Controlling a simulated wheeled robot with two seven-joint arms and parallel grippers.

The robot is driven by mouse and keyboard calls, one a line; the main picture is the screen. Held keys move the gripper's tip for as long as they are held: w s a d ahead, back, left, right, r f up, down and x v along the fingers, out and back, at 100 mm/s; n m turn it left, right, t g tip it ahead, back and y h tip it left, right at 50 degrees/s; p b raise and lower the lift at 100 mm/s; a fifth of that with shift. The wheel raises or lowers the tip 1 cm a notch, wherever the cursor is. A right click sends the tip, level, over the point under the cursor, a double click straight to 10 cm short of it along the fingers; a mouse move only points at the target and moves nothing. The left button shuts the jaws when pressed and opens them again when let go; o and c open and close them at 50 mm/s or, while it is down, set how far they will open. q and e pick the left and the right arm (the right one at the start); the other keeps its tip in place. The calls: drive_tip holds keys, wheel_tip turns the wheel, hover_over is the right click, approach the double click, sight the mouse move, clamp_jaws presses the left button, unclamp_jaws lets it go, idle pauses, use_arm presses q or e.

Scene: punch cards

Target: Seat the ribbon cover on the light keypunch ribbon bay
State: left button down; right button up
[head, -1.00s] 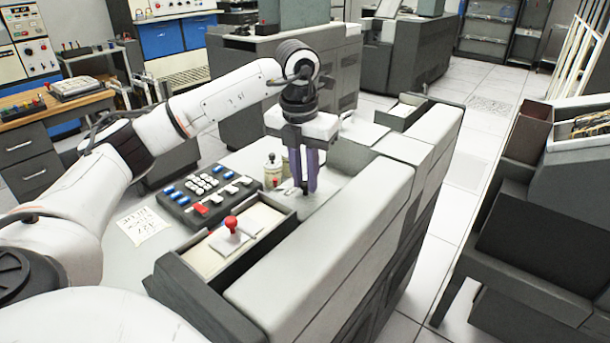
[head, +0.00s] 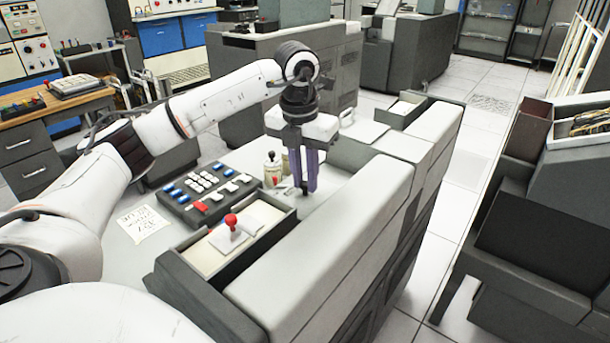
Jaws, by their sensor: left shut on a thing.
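The light keypunch (head: 320,254) is a long pale grey machine with dark sides, running from front to back in the middle of the head view. My left gripper (head: 307,188) points straight down over its desk, beside the raised housing. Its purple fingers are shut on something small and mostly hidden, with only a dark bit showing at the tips. I cannot clearly make out the ribbon cover or the ribbon bay. The fingers and the housing hide that spot, and I cannot tell whether the held thing touches the machine. My right gripper is not in view.
A dark keyboard (head: 207,196) and a small bottle (head: 272,168) stand left of the gripper. In front is an open card tray (head: 282,232) holding a red-knobbed plate (head: 232,232). A paper note (head: 144,224) lies on the desk. A dark machine (head: 530,235) stands across the aisle.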

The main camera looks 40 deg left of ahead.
sight(305, 184)
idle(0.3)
use_arm(q)
drive_tip(key=c, duration=1.2)
unclamp_jaws()
drive_tip(key=shift+o, duration=0.2)
drive_tip(key=shift+r+p, duration=2.55)
drive_tip(key=shift+r, duration=1.9)
